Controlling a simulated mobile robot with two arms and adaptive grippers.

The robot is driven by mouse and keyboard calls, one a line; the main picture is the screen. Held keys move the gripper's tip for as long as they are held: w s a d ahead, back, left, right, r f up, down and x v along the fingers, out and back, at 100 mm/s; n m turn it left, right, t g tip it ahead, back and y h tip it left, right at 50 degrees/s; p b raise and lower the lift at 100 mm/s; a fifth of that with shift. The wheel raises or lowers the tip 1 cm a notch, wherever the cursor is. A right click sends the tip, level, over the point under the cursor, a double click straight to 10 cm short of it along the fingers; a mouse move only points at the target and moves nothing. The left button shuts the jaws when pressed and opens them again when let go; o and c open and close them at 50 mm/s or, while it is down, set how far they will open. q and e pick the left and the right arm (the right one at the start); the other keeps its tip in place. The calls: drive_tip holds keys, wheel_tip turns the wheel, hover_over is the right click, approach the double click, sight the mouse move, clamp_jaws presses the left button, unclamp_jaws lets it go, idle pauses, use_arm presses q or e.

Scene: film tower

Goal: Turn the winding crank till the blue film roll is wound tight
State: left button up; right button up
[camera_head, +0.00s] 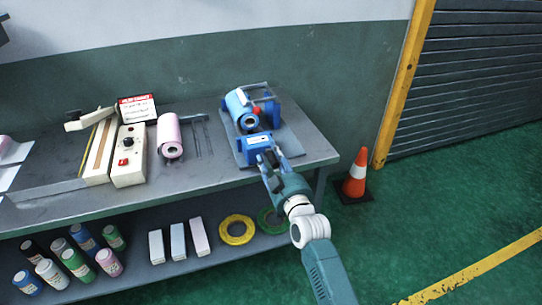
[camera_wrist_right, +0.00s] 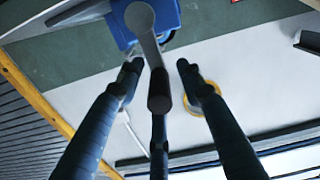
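The blue film roll (camera_head: 240,110) sits on the winder at the right part of the bench. The winder's blue body (camera_head: 255,150) shows at its front. It also shows at the top of the right wrist view (camera_wrist_right: 122,28). The grey winding crank (camera_wrist_right: 146,35) hangs from it in that view. My right gripper (camera_head: 270,160) is at the front of the winder. In the wrist view its fingers (camera_wrist_right: 160,75) are spread apart, with the crank's lower end between them. A dark middle finger overlaps the crank's end, so contact there is unclear. My left gripper is not in view.
A pink roll (camera_head: 170,138), a white control box with a red knob (camera_head: 129,158) and a small sign (camera_head: 137,108) stand left of the winder. An orange cone (camera_head: 356,176) stands right of the bench.

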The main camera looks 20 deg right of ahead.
drive_tip(key=shift+w, duration=0.2)
drive_tip(key=c, duration=0.9)
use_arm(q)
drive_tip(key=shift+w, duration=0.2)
use_arm(e)
clamp_jaws()
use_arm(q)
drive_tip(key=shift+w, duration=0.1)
